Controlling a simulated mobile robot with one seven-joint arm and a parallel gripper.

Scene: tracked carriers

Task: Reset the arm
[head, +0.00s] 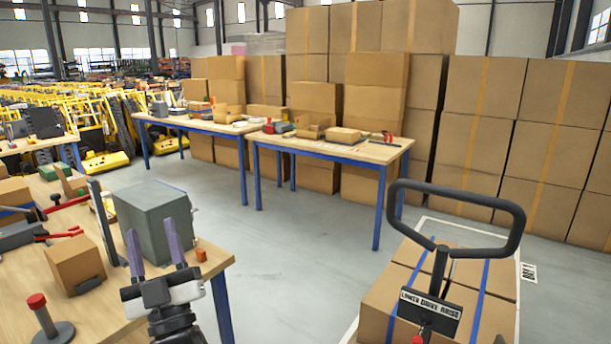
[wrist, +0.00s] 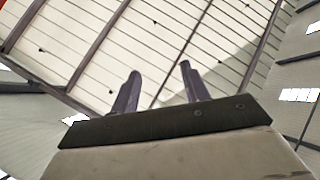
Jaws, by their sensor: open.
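My gripper (head: 155,249) is at the lower left of the head view, with two purple fingers pointing up and spread apart. Nothing is between them. It stands in front of the near wooden table's right end, and a grey-green metal box (head: 148,208) shows behind the fingers. In the wrist view my gripper (wrist: 158,85) also shows its two fingers apart, pointing at the roof. Only roof and beams lie beyond them there.
The near table (head: 110,315) holds a small carton (head: 76,262), a red-topped post (head: 45,318) and red-handled tools. A pallet-jack handle (head: 515,215) rises over strapped cartons (head: 385,300) at the right. Two blue-legged tables stand farther back. Grey floor between is clear.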

